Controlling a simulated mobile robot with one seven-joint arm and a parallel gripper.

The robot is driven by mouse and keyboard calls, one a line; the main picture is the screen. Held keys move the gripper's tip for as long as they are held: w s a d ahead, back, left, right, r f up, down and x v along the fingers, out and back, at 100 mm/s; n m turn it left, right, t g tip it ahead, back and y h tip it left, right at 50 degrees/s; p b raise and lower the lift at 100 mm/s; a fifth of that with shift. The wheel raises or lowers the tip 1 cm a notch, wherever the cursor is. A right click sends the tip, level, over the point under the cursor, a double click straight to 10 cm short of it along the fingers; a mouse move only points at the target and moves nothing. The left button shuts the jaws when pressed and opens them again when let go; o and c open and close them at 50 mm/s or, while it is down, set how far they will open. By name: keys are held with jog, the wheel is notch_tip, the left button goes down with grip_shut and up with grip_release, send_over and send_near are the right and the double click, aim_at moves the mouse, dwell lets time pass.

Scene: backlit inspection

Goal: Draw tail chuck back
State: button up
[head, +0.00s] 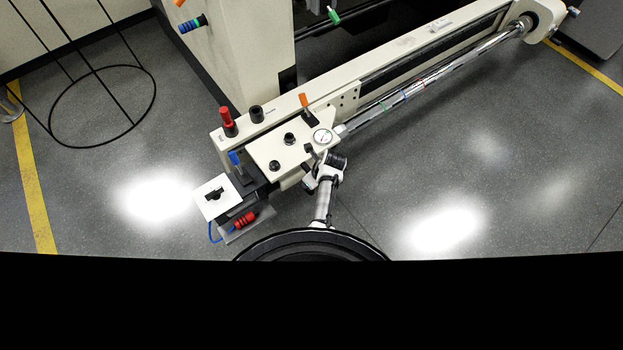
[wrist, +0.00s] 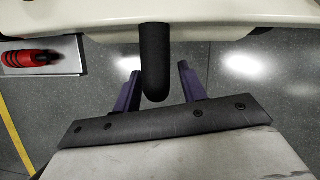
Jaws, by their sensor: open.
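My gripper (head: 312,160) is at the unit's front edge. In the wrist view a black rounded handle (wrist: 154,62) hangs from the cream edge. My gripper's purple fingers (wrist: 157,84) are open, one on each side of the handle, with visible gaps.
A red-handled tool (head: 244,219) lies on a grey tray (head: 230,238) at the unit's left end, beside a white switch box (head: 217,197). Red (head: 228,122), blue and orange handles stand up from the unit. Grey floor right of my arm is clear.

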grip_shut()
jog(key=shift+a, duration=0.1)
dwell(0.3)
